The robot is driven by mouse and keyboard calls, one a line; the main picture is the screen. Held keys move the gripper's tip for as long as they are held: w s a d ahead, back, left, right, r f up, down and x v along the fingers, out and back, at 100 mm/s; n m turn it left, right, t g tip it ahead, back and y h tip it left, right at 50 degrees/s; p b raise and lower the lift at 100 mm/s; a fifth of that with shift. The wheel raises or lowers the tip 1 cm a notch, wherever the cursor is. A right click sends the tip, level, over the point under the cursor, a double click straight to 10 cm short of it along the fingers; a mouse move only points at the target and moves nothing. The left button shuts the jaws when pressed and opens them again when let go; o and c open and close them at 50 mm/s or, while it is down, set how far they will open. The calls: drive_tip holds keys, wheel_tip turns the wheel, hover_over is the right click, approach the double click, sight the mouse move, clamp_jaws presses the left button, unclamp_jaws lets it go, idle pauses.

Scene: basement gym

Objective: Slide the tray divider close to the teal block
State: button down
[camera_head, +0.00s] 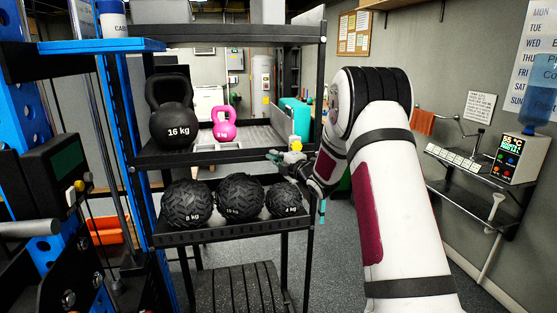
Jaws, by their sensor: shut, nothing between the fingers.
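A teal block (294,116) stands at the right end of the rack's middle shelf, partly hidden by the rack post and my arm. A grey tray (262,134) lies on that shelf between the pink kettlebell and the teal block. My gripper (272,156) is shut and empty at the shelf's front right edge, pointing left, below and in front of the tray. Whether it touches the shelf edge I cannot tell. My arm comes in from the right.
A black 16 kg kettlebell (173,112) and a pink kettlebell (224,124) stand left on the shelf. Several textured black balls (240,200) fill the shelf below. A blue upright (118,120) stands left. A wall shelf (475,175) holds a control box at right.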

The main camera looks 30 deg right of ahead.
drive_tip(key=s+d, duration=0.1)
drive_tip(key=s, duration=0.8)
drive_tip(key=s+a+r+m+g+h, duration=0.4)
drive_tip(key=s+a+r+m+g, duration=0.1)
drive_tip(key=s+a+r+m, duration=0.45)
drive_tip(key=s+a+f+m+g+y, duration=0.1)
drive_tip(key=s+a, duration=0.4)
drive_tip(key=s, duration=0.5)
drive_tip(key=s+a+f+m+g+y, duration=0.1)
drive_tip(key=s+a+m+g, duration=0.3)
drive_tip(key=s, duration=0.5)
drive_tip(key=s+a+f+m+g+y, duration=0.1)
drive_tip(key=s+a+m, duration=0.3)
drive_tip(key=s, duration=0.6)
drive_tip(key=shift+s+a+f+g, duration=0.3)
drive_tip(key=shift+a+f+g, duration=0.1)
drive_tip(key=shift+a+g, duration=0.4)
drive_tip(key=c, duration=2.4)
unclamp_jaws()
